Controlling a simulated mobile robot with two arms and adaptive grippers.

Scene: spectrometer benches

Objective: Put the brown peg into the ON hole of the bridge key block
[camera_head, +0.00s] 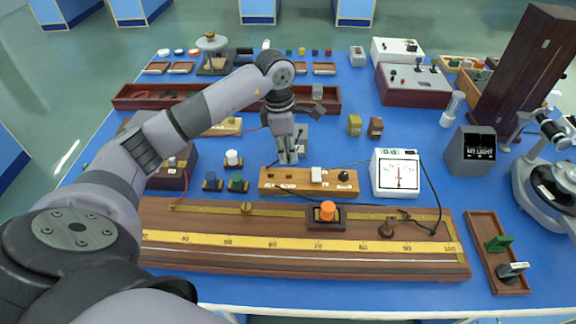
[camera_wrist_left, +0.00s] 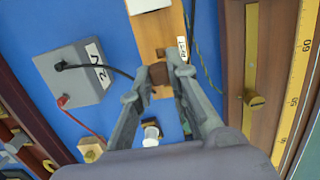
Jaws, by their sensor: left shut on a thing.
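My left gripper (camera_head: 287,162) is shut on the brown peg (camera_wrist_left: 158,73), which shows between the fingertips in the left wrist view. In the head view the fingertips are just above or behind the left part of the wooden bridge key block (camera_head: 300,189), and the peg is hard to make out there. The block (camera_wrist_left: 158,25) carries a small white label (camera_wrist_left: 181,49), and a dark hole shows near the peg. I cannot tell whether the peg touches the block. My right gripper is not in view.
A white meter (camera_head: 395,173) stands right of the block. White, blue and green knobbed pieces (camera_head: 232,158) stand left of it. A long wooden metre bridge (camera_head: 190,255) with an orange knob (camera_head: 327,210) lies in front. A grey 2 V box (camera_wrist_left: 75,75) and its wires are close by.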

